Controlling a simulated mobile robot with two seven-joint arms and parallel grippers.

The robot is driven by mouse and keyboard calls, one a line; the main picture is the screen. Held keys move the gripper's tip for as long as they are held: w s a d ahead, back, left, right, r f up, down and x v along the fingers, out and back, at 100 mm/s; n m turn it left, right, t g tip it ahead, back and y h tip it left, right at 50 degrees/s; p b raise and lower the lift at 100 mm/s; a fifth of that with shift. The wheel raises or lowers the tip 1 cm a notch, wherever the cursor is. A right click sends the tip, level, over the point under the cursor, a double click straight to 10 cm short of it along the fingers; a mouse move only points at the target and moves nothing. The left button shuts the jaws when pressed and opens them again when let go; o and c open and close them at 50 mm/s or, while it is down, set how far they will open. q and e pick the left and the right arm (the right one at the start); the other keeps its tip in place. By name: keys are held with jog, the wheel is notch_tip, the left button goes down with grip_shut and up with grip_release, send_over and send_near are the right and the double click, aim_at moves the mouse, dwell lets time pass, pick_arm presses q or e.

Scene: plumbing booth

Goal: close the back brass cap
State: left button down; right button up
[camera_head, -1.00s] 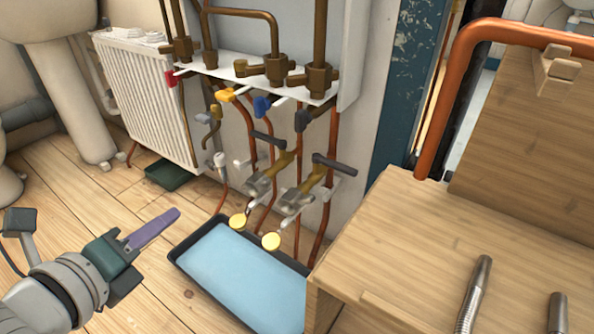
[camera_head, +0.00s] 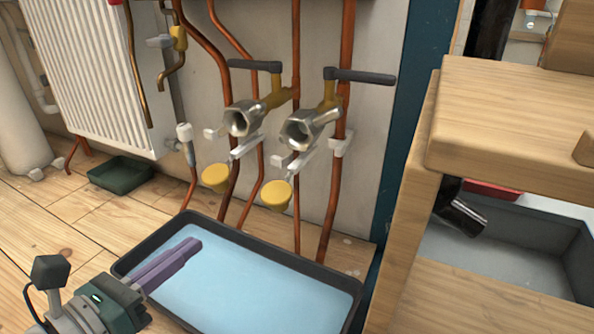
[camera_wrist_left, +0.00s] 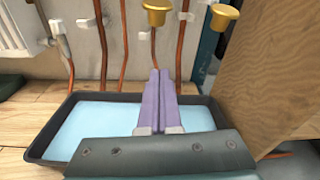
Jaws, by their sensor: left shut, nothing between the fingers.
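Two yellow brass caps hang open below the silver valve outlets on the wall: the left, farther one (camera_head: 216,178) under the left outlet (camera_head: 243,118), and the right, nearer one (camera_head: 276,194) under the right outlet (camera_head: 302,130). Both caps also show at the top of the left wrist view, the left one (camera_wrist_left: 156,11) and the right one (camera_wrist_left: 223,19). My left gripper (camera_head: 192,245) is shut and empty, its purple fingers together over the blue tray, below and apart from both caps. My right gripper is not in view.
A black-rimmed tray with blue inside (camera_head: 345,285) lies on the floor under the valves. Dark lever handles (camera_head: 358,76) stick out above the outlets. Copper pipes (camera_head: 335,195) run behind the caps. A wooden bench (camera_head: 510,110) stands at right, a white radiator (camera_head: 85,70) at left.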

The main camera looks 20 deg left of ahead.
aim_at(223, 175)
pick_arm(q)
jog(key=w+d+f+b, duration=0.1)
jog(key=w+b, duration=0.4)
jog(key=w, duration=0.4)
jog(key=r, duration=0.2)
jog(key=s+r+p, duration=0.1)
jog(key=r, duration=0.1)
jog(key=shift+a, duration=0.25)
